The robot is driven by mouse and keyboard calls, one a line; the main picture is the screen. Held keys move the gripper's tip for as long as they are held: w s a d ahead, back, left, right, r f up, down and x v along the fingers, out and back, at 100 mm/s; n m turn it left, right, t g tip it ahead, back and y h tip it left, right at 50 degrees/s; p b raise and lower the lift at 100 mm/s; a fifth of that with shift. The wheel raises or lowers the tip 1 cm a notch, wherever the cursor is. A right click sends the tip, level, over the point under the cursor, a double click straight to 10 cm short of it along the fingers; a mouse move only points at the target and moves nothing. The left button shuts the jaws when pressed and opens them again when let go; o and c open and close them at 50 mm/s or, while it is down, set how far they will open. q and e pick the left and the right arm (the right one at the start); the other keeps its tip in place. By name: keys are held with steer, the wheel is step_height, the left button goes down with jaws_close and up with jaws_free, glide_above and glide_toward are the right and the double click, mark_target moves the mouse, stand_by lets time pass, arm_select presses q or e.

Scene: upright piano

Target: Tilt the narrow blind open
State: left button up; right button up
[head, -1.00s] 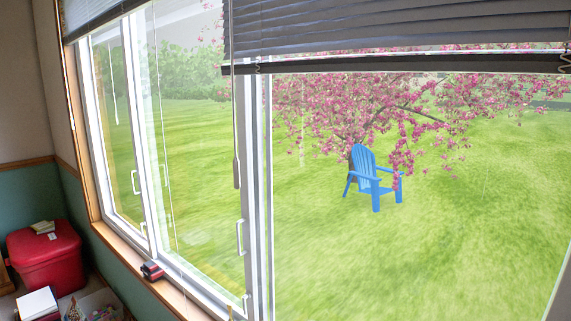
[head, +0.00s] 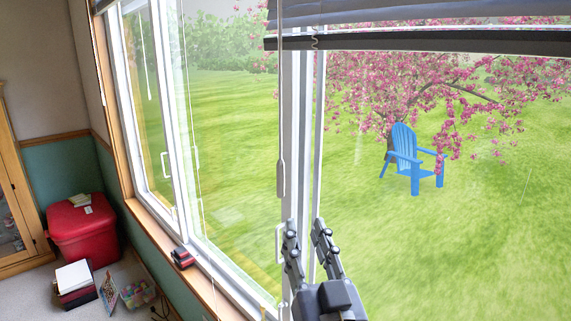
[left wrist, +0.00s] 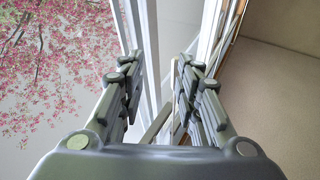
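The narrow blind shows only as a grey lower corner (head: 104,4) at the top left of the head view; its slats are mostly out of frame. A thin wand with a thicker grey handle (head: 281,178) hangs in front of the window post, and I cannot tell which blind it belongs to. My left gripper (head: 304,227) is open and empty, just below and right of the handle's lower end in the picture. In the left wrist view its fingers (left wrist: 160,65) stand apart, with a thin pale rod (left wrist: 173,80) near the right finger. My right gripper is not in view.
A wide dark blind (head: 430,40) is raised at the upper right. Window frames and a handle (head: 279,244) are close to my left gripper. A small dark-red object (head: 182,258) sits on the sill. A red bin (head: 82,230) and a book stack (head: 75,283) are at lower left.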

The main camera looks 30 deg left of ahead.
mark_target(282, 179)
arm_select(q)
steer(key=a+r+p, duration=0.1)
steer(key=r, duration=0.1)
steer(key=a+r+n+y+p, duration=0.1)
steer(key=r, duration=0.1)
steer(key=w+a+r+n+y+p, duration=0.1)
steer(key=r, duration=0.1)
steer(key=shift+a+r, duration=0.2)
steer(key=shift+a, duration=0.1)
steer(key=x, duration=0.1)
steer(key=p+x, duration=0.1)
steer(key=x, duration=0.1)
steer(key=p+x, duration=0.1)
steer(key=shift+w+a+f, duration=0.15)
steer(key=shift+w+a, duration=0.5)
steer(key=shift+w, duration=0.05)
steer(key=shift+w+a, duration=0.1)
steer(key=shift+c, duration=0.2)
jaws_close()
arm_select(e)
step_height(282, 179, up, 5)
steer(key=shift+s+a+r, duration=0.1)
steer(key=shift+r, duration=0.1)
